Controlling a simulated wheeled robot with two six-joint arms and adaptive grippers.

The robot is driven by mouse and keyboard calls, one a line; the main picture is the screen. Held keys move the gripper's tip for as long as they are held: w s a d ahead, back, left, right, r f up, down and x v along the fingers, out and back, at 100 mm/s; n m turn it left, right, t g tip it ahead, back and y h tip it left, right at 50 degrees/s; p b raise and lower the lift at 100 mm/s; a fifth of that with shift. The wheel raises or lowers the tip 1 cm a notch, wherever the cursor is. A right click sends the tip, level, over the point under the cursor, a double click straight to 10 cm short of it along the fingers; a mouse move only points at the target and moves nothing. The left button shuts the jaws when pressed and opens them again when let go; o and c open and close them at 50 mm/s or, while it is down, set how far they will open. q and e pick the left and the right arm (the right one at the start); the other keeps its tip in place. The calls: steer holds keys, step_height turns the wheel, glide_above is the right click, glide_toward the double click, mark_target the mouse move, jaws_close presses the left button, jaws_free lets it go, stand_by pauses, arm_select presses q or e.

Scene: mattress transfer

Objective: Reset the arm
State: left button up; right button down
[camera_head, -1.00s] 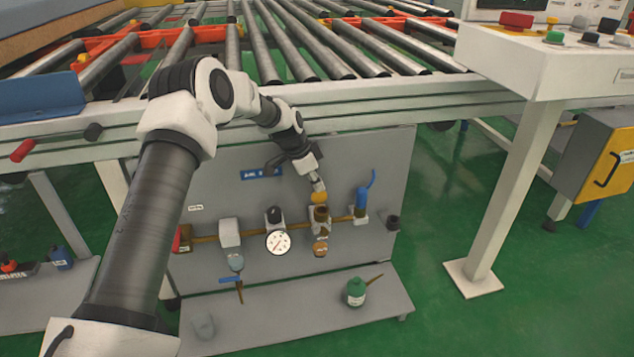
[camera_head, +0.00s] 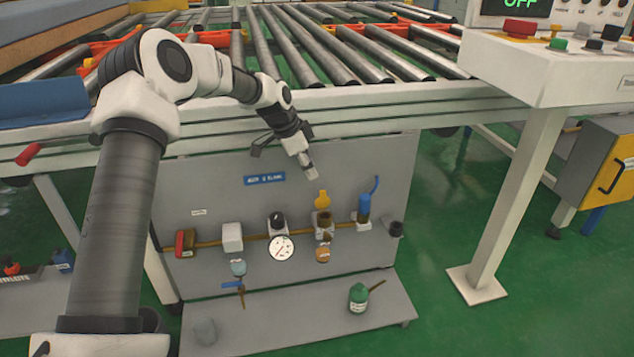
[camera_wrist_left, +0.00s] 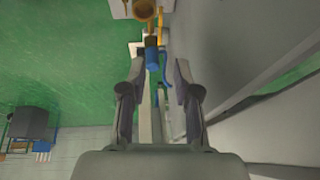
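My left arm comes in from the left in the head view. Its gripper (camera_head: 285,160) hangs in front of the upper part of the grey panel (camera_head: 222,180), clear of the fittings. In the left wrist view the two fingers (camera_wrist_left: 158,75) are spread apart with nothing between them. A brass valve fitting with a yellow top (camera_head: 322,198) is on the panel below and right of the gripper, apart from it. My right gripper is not in view.
The panel carries a pressure gauge (camera_head: 281,248), a blue fitting (camera_head: 364,205) and a red-ended pipe (camera_head: 186,242). A green oil can (camera_head: 358,296) stands on the ledge below. Above is the roller conveyor (camera_head: 350,60); a control box (camera_head: 560,70) is at right.

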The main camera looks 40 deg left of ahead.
arm_select(q)
steer(key=shift+v, duration=1.6)
steer(key=shift+f, duration=0.1)
